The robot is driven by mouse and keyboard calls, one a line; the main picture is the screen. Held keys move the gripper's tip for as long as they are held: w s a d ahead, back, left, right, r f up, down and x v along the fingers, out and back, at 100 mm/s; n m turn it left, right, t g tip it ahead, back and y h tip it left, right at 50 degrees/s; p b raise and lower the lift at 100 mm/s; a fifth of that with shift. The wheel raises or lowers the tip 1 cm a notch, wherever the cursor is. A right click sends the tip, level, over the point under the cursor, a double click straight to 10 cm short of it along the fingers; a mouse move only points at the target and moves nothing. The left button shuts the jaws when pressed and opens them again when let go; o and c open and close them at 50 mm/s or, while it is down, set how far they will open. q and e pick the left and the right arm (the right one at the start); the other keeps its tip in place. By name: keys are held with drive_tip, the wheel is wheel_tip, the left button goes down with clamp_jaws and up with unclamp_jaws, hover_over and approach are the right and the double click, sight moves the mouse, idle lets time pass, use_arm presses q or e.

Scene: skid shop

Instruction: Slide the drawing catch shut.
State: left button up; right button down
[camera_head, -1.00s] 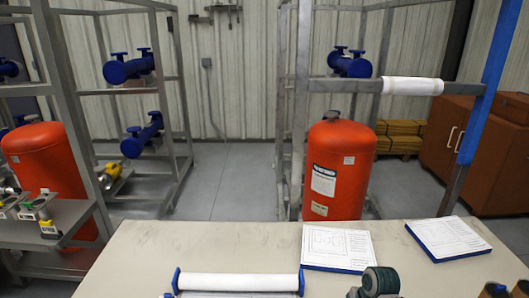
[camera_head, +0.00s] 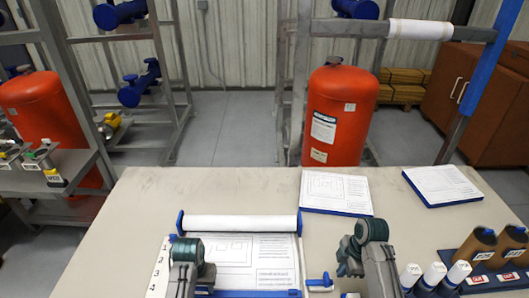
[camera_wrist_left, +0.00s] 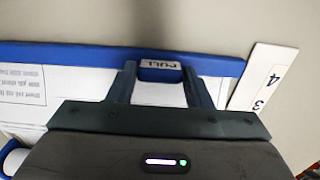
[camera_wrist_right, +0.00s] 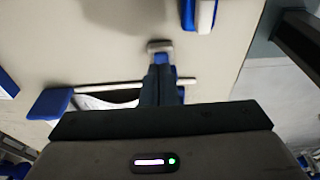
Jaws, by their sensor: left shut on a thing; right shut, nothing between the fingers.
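A white roller (camera_head: 240,222) with blue end plates lies on the bench, and a printed drawing (camera_head: 255,258) lies in front of it. My left gripper (camera_wrist_left: 160,78) is shut on the PULL tab (camera_wrist_left: 160,65) of the blue bar (camera_wrist_left: 80,53) along the drawing's edge. A small blue and pale piece (camera_head: 320,283), perhaps the catch, sits just right of the drawing; a similar piece shows in the right wrist view (camera_wrist_right: 203,14). My right gripper (camera_wrist_right: 163,75) is shut and empty, beside a small grey-topped blue piece (camera_wrist_right: 160,46); I cannot tell if they touch.
A white numbered strip (camera_head: 158,270) lies left of the drawing. White-capped bottles (camera_head: 433,273) and brown bottles (camera_head: 474,246) stand at right. Two drawing pads (camera_head: 335,192) (camera_head: 442,186) lie at the bench's back. The bench's left part is clear.

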sight(317, 281)
use_arm(q)
drive_tip(key=shift+s+f, duration=0.15)
use_arm(e)
drive_tip(key=shift+f, duration=1.9)
drive_tip(key=shift+a, duration=0.25)
drive_tip(key=shift+a, duration=2.8)
wheel_tip(317, 281, up, 9)
